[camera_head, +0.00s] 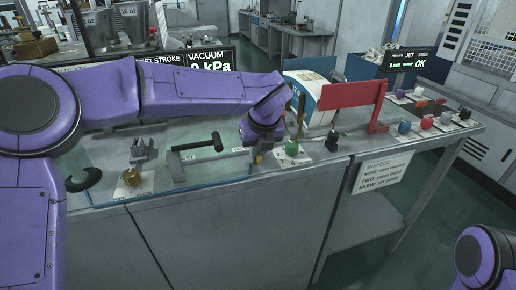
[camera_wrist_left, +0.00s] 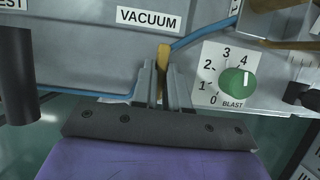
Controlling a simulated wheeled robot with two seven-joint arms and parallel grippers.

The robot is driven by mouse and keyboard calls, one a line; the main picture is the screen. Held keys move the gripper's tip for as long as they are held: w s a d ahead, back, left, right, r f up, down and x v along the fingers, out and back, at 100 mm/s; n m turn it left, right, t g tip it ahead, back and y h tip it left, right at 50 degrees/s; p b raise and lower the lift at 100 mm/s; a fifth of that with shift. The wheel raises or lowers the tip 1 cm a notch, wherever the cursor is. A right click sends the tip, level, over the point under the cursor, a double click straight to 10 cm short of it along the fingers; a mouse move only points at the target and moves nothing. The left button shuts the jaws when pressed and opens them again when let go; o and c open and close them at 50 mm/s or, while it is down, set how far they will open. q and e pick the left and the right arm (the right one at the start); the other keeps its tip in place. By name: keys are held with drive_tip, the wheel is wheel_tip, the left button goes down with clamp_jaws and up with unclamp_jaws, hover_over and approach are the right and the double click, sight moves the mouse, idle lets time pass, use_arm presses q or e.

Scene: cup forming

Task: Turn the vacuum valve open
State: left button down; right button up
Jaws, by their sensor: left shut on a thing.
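The vacuum valve's brass lever (camera_wrist_left: 164,55) shows in the wrist view below the VACUUM label (camera_wrist_left: 148,19). It points up in that picture, nearly in line with the fingers. My left gripper (camera_wrist_left: 162,88) is shut on the lever, with one finger on each side. In the head view my left gripper (camera_head: 259,147) reaches down to the bench front, and a bit of brass shows under it. The valve's body is mostly hidden by the gripper. My right gripper is out of view; only a purple part of that arm shows at the lower right.
The green BLAST knob (camera_wrist_left: 238,83) stands close to the right of the lever, on a white dial plate; it also shows in the head view (camera_head: 292,148). A black-handled lever (camera_head: 200,150) is to the left. A red panel (camera_head: 345,95) stands farther right.

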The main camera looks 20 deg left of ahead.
use_arm(q)
drive_tip(key=m, duration=0.1)
drive_tip(key=m+h+p, duration=0.1)
drive_tip(key=m, duration=0.1)
drive_tip(key=shift+a+r+t, duration=0.15)
drive_tip(key=shift+t, duration=0.15)
drive_tip(key=m+h+p, duration=0.1)
drive_tip(key=m, duration=0.1)
drive_tip(key=shift+a+r+m+p, duration=0.1)
drive_tip(key=shift+r+m+p, duration=0.05)
drive_tip(key=shift+m+p, duration=0.2)
drive_tip(key=m+h+p, duration=0.1)
drive_tip(key=m+p, duration=0.2)
drive_tip(key=m+h+p, duration=0.1)
drive_tip(key=m+p, duration=0.2)
drive_tip(key=p, duration=0.1)
drive_tip(key=m+h+p, duration=0.1)
drive_tip(key=m+p, duration=0.2)
drive_tip(key=p, duration=0.1)
drive_tip(key=shift+a+r, duration=0.15)
drive_tip(key=shift+a, duration=0.1)
drive_tip(key=shift+w+a+f+m+g+h+p, duration=0.15)
drive_tip(key=shift+m+g+h+p, duration=0.2)
drive_tip(key=shift+m+p, duration=0.5)
drive_tip(key=shift+d+f+m+g+h+p, duration=0.1)
drive_tip(key=shift+m+g+h+p, duration=0.15)
drive_tip(key=shift+m+g+p, duration=0.35)
